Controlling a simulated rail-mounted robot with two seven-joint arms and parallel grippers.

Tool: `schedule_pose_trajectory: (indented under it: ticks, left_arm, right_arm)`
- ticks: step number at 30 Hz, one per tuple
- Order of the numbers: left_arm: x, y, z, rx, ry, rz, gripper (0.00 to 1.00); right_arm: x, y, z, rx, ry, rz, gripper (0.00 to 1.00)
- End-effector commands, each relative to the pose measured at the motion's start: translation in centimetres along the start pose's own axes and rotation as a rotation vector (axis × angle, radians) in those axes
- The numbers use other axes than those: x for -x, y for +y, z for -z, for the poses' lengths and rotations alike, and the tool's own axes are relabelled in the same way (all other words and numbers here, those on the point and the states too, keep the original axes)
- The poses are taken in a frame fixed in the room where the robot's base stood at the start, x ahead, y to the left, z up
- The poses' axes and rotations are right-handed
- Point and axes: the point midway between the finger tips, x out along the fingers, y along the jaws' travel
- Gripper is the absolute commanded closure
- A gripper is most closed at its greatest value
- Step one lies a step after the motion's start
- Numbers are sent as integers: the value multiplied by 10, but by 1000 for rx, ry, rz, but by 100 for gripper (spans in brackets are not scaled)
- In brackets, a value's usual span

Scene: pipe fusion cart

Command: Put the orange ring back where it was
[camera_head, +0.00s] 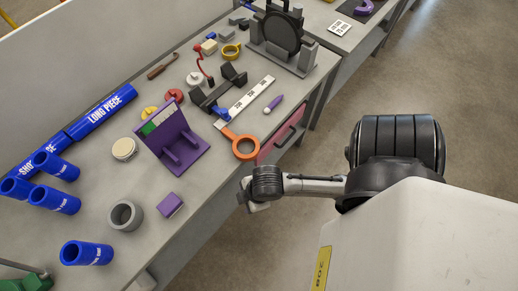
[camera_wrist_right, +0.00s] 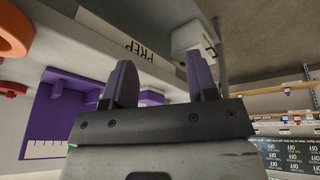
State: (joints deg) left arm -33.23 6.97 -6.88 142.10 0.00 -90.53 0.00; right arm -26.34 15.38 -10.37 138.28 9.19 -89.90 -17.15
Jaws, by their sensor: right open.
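The orange ring (camera_head: 246,148), with a short orange handle, lies on the bench near its front edge, right of the purple stand (camera_head: 175,143). Part of the ring also shows at the upper left of the right wrist view (camera_wrist_right: 12,38). My right gripper (camera_head: 252,205) is just off the bench's front edge, below the ring in the head view and apart from it. In the right wrist view its two purple fingertips (camera_wrist_right: 162,82) are spread with nothing between them. My left gripper is not in view.
A white ruler strip (camera_head: 247,98), a purple pen-like tool (camera_head: 273,103) and a black clamp (camera_head: 219,88) lie beyond the orange ring. Open floor is at the right.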

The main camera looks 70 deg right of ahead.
Motion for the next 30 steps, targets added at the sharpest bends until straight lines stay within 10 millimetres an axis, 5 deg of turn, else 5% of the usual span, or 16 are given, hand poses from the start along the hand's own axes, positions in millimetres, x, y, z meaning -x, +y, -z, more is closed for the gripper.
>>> schedule_pose_trajectory:
  ticks: [3,9,30]
  left_arm:
    - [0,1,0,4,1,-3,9]
    - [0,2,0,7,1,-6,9]
    - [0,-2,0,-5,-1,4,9]
  right_arm:
    - [8,-10,-14,-243,-20,-34,47]
    - [15,-13,-27,-436,-39,-75,47]
    - [15,-13,-28,-452,-40,-79,47]
